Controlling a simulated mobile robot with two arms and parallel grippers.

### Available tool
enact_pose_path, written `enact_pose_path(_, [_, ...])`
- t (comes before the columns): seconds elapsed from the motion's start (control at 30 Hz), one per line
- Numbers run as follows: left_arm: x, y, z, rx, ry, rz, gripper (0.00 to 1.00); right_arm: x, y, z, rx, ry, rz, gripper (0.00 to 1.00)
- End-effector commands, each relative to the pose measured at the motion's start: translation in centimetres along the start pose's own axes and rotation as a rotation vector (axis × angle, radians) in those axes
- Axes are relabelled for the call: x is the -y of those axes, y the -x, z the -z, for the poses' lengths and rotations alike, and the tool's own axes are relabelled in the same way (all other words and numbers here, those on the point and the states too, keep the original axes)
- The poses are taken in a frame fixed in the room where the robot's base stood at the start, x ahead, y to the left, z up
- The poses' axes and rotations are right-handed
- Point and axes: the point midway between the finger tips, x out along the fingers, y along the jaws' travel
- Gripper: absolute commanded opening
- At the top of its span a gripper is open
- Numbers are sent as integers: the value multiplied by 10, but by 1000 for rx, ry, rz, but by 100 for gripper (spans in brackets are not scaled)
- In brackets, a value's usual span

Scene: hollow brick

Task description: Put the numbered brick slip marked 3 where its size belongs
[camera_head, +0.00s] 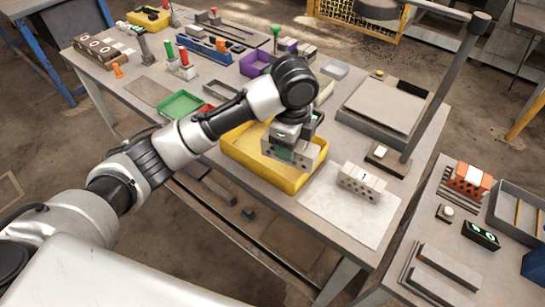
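My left gripper (287,141) points down over the yellow tray (232,151), at a grey hollow brick (310,154) in or just above it. The gripper covers part of this brick, and whether its fingers are closed on it is not clear. A second grey hollow brick (361,183) stands on a pale mat (350,222) to the right, with a small dark mark on top. No mark 3 is legible on anything. My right gripper is out of view.
An orange holed brick (468,181) stands on the right side table. A green tray (181,105) and a purple bin (255,64) lie behind my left arm. A slab-topped stand (384,104) and an upright post (442,85) are at the right. The mat's front is clear.

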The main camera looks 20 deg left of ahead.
Motion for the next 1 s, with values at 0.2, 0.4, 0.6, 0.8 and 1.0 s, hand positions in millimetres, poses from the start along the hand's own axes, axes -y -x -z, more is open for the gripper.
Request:
enact_pose_path(0.2, [10, -4, 5, -1, -156, -9, 6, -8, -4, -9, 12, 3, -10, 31])
enact_pose_path(0.4, [32, -24, -24, 0, -162, -13, 6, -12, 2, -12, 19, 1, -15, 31])
enact_pose_path(0.6, [59, -51, -59, 0, -162, -12, 6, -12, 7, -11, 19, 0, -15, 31])
enact_pose_path(0.8, [76, -69, -81, -1, -166, -9, 6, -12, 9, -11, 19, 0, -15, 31])
enact_pose_path(1.0, [78, -85, -85, -2, -168, -12, 6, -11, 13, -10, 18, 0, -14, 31])
